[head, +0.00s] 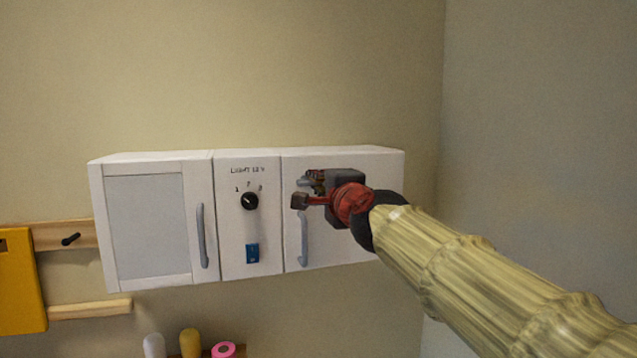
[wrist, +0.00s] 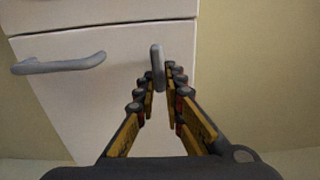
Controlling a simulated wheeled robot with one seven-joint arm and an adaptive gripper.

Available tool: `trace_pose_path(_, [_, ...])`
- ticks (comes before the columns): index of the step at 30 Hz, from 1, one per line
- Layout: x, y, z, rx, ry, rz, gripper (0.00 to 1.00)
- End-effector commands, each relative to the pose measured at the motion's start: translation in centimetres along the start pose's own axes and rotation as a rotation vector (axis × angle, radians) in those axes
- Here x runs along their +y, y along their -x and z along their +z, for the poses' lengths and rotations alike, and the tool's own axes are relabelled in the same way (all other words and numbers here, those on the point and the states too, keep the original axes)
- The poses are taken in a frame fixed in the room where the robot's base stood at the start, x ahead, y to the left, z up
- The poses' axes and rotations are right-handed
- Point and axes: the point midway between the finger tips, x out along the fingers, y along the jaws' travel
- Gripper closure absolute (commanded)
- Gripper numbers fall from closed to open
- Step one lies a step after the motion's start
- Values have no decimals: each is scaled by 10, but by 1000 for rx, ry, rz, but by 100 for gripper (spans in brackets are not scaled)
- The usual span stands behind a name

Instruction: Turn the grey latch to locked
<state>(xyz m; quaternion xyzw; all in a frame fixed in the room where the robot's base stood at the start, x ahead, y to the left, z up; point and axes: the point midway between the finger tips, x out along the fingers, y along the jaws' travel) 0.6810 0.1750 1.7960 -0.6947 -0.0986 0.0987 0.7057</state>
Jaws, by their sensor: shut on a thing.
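The grey latch (wrist: 157,66) is a small bar on the right cabinet door (wrist: 115,110). In the wrist view it stands out between the tips of my gripper (wrist: 158,85), whose two fingers are shut on it. In the head view my gripper (head: 304,190) reaches the upper left part of the right door (head: 365,255), and a small grey end of the latch (head: 303,182) shows beside the fingers. The rest of the latch is hidden there by the gripper. I see no lock markings.
The door's grey handle (head: 303,240) is just below my gripper and also shows in the wrist view (wrist: 60,65). A panel with a black knob (head: 250,201) and a blue switch (head: 252,253) is to the left. A wall closes the right side.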

Motion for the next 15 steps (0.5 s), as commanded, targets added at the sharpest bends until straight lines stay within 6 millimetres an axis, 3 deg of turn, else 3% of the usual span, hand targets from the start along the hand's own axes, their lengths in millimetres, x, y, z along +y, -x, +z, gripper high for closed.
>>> trace_pose_path(7, [7, -2, 0, -1, 1, 10, 100])
trace_pose_path(8, [7, -2, 0, -1, 1, 10, 89])
trace_pose_path(15, [5, -2, 0, -1, 1, 7, 76])
